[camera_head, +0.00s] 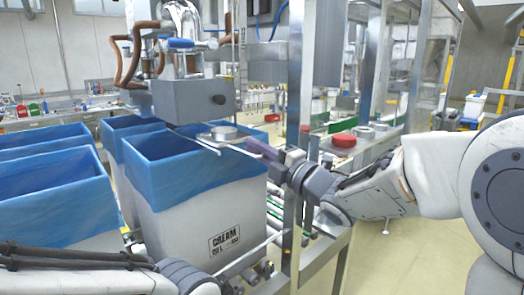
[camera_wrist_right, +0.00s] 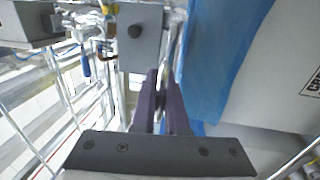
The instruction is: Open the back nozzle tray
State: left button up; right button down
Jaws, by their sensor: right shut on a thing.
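The nozzle tray (camera_head: 223,133), a small metal tray with thin rods, sits below and right of the grey nozzle block (camera_head: 195,98), over the rim of the nearest blue-lined box. My right gripper (camera_head: 252,145) reaches in from the right with its purple fingers at the tray's right end, shut on it. In the right wrist view the fingers (camera_wrist_right: 161,85) are close together below the grey block (camera_wrist_right: 140,35); the gripped part is mostly hidden. My left arm crosses the bottom left of the head view; its gripper is out of frame.
A white box with a blue liner (camera_head: 190,190) stands under the nozzle, with more lined boxes behind and left. A steel post (camera_head: 297,110) rises close beside my right gripper. A red round lid (camera_head: 343,140) lies on a bench to the right.

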jog(key=c, duration=0.9)
grip_release()
jog(key=shift+c, duration=0.2)
jog(key=b+v, duration=0.2)
jog(key=v, duration=0.8)
jog(key=shift+s+d, duration=0.15)
jog(key=shift+d, duration=0.05)
jog(key=shift+f, duration=0.1)
